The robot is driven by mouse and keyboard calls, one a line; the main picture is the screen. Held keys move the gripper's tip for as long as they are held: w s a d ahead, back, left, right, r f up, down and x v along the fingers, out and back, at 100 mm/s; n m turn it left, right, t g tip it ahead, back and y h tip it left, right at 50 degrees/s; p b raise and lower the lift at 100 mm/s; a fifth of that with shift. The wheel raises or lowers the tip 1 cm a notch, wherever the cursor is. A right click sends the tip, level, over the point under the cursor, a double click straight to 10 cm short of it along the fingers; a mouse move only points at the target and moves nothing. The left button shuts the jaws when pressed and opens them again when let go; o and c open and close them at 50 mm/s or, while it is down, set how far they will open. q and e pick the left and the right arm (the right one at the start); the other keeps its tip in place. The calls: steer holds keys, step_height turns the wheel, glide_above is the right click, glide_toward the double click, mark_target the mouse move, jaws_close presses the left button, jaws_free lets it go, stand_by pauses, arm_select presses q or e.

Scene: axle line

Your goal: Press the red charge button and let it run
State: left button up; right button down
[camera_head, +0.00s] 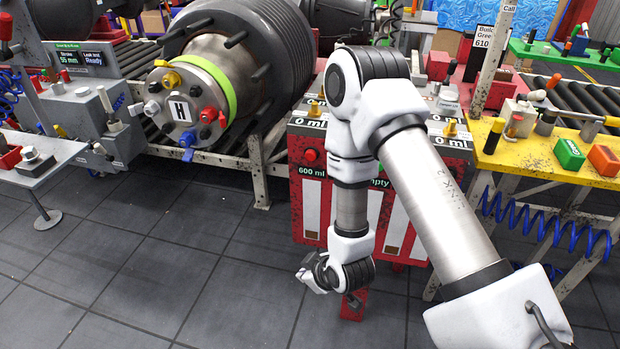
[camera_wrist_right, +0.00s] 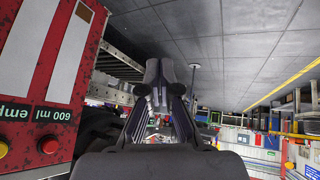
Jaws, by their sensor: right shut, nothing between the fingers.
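A round red button (camera_head: 311,155) sits on the upper left front of a red cabinet (camera_head: 298,205), above a "600 ml" label. My right arm covers much of the cabinet's middle. My left gripper is not in view.
A large drum (camera_head: 210,75) with an "H" end plate lies on a frame at left. The grey floor at front left is clear.

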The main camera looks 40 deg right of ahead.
mark_target(311, 155)
arm_select(q)
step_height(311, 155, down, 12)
steer(key=b, duration=0.9)
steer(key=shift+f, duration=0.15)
arm_select(e)
steer(key=w+d+r+n+t+h, duration=0.1)
steer(key=w+d+r+n+t, duration=0.4)
steer(key=w+r, duration=0.8)
steer(key=d+t, duration=0.2)
steer(key=t, duration=0.2)
steer(key=shift+r+t+h, duration=0.3)
steer(key=shift+r+h, duration=0.1)
steer(key=shift+w+d, duration=0.1)
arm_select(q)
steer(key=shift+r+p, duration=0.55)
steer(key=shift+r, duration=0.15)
arm_select(e)
steer(key=shift+w+d+f, duration=0.1)
steer(key=shift+w+d, duration=1.35)
steer(key=shift+d, duration=0.25)
steer(key=shift+w+d, duration=1.4)
steer(key=shift+d, duration=0.25)
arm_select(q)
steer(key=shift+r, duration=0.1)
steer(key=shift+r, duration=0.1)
arm_select(e)
steer(key=shift+w+d, duration=0.25)
steer(key=shift+d, duration=0.05)
